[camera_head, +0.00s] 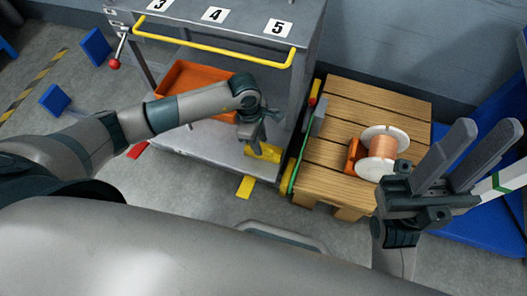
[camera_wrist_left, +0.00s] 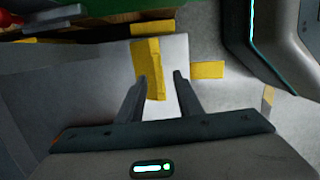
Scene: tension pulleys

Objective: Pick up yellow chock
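A yellow chock (camera_head: 268,153) lies on the lower grey shelf of the cart, near its right front corner. My left gripper (camera_head: 255,143) hangs just above and beside it, partly covering it in the head view. In the left wrist view the chock (camera_wrist_left: 150,68) appears beyond and partly between the two fingertips (camera_wrist_left: 160,77). The left fingers are apart with nothing held; whether they touch the chock cannot be told. My right gripper (camera_head: 480,135) is raised at the right, fingers apart and empty.
A flat yellow patch (camera_head: 245,187) is on the floor before the cart. The cart has a yellow handle (camera_head: 215,52) above and an orange bin (camera_head: 195,82) behind my left arm. A wooden pallet (camera_head: 330,110) with a copper wire spool (camera_head: 383,150) stands close on the right.

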